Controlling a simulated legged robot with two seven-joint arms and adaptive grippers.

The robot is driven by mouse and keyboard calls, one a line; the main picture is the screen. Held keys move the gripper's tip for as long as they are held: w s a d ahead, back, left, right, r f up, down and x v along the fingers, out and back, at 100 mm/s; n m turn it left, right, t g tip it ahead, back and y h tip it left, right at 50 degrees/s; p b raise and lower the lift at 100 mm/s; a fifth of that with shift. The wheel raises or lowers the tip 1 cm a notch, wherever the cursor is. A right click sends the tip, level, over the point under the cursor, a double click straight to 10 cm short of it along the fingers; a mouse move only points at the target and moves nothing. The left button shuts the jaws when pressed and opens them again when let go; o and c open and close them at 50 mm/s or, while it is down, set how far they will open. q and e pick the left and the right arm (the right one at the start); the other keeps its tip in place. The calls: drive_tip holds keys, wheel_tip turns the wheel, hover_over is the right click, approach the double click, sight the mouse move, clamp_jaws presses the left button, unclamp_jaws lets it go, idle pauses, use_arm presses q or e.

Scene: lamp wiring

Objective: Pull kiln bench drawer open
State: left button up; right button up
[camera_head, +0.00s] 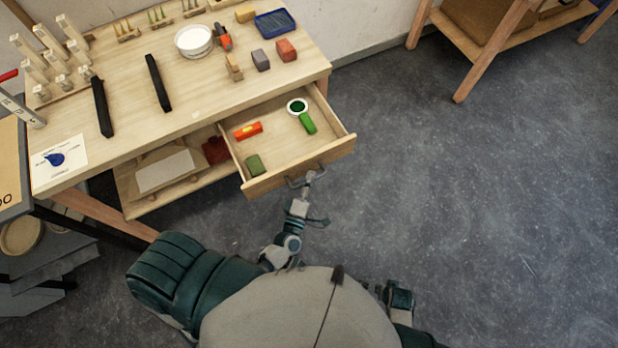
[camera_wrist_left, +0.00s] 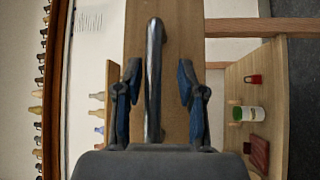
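The kiln bench drawer (camera_head: 345,146) sticks well out of the right end of the wooden bench (camera_head: 130,142). It holds an orange level (camera_head: 248,130), a green-handled magnifier (camera_head: 307,122) and a green block (camera_head: 253,164). The dark metal handle (camera_head: 297,182) is on the drawer's front; in the left wrist view the handle (camera_wrist_left: 154,80) runs between the two fingers. My left gripper (camera_head: 312,176) is at the handle; in its wrist view the gripper (camera_wrist_left: 158,75) is open around the bar, with a gap on each side.
The bench top carries a white bowl (camera_head: 193,40), a blue tray (camera_head: 275,23), small blocks, two black bars and wooden racks. A lower shelf (camera_head: 180,195) is left of the drawer. Grey floor (camera_head: 470,200) is clear to the right; another wooden table stands at the back right.

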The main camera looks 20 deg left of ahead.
use_arm(q)
drive_tip(key=shift+r, duration=0.15)
drive_tip(key=s+f, duration=0.1)
drive_tip(key=s, duration=1)
drive_tip(key=shift+s+d+f, duration=0.35)
drive_tip(key=shift+s+d, duration=0.05)
drive_tip(key=d+f+m+g+h+p, duration=0.1)
drive_tip(key=d+f+m+g+h, duration=0.2)
drive_tip(key=f+m, duration=0.35)
drive_tip(key=d+f+m+g+h+p, duration=0.1)
drive_tip(key=f+m+g+h, duration=0.25)
drive_tip(key=f+m, duration=0.35)
drive_tip(key=s+a+f+m+g+y+p, duration=0.1)
drive_tip(key=s+a+f+m+g+y, duration=0.4)
drive_tip(key=s+a+f+g, duration=0.5)
wheel_tip(320, 180, down, 4)
drive_tip(key=shift+s+a+f+m+g, duration=0.2)
drive_tip(key=shift+s+m+g, duration=0.35)
drive_tip(key=shift+s, duration=0.55)
use_arm(e)
drive_tip(key=s+f, duration=0.3)
drive_tip(key=f, duration=0.4)
drive_tip(key=shift+s+d, duration=0.25)
drive_tip(key=shift+s, duration=0.05)
